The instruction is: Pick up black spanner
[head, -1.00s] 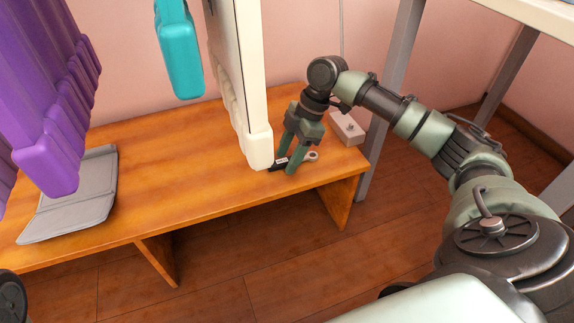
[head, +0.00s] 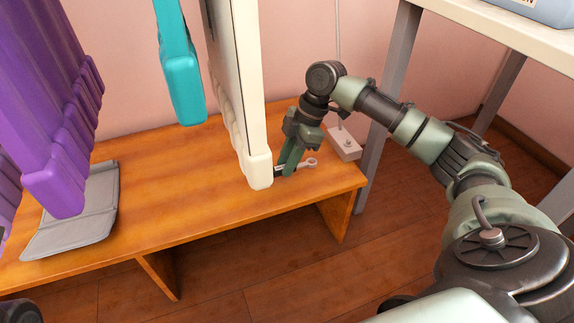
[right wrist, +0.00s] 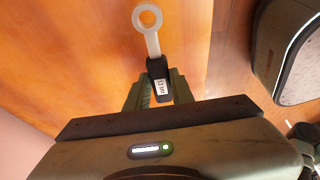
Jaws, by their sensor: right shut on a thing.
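The black spanner (right wrist: 157,82) has a black handle with a white label and a pale metal ring end. In the right wrist view its handle sits between the fingers of my right gripper (right wrist: 154,92), with the ring pointing away. In the head view the spanner (head: 309,163) is low at the right end of the wooden bench, beside the cream hanging panel. My right gripper (head: 286,170) is shut on its handle there. I cannot tell whether the spanner still touches the bench. My left gripper is not in view.
The wooden bench (head: 160,185) carries a grey folded mat (head: 75,220) at left and a small grey box (head: 343,144) behind my gripper. A cream panel (head: 257,165), a teal item (head: 183,90) and purple items (head: 55,120) hang above. A white table (head: 500,35) stands right.

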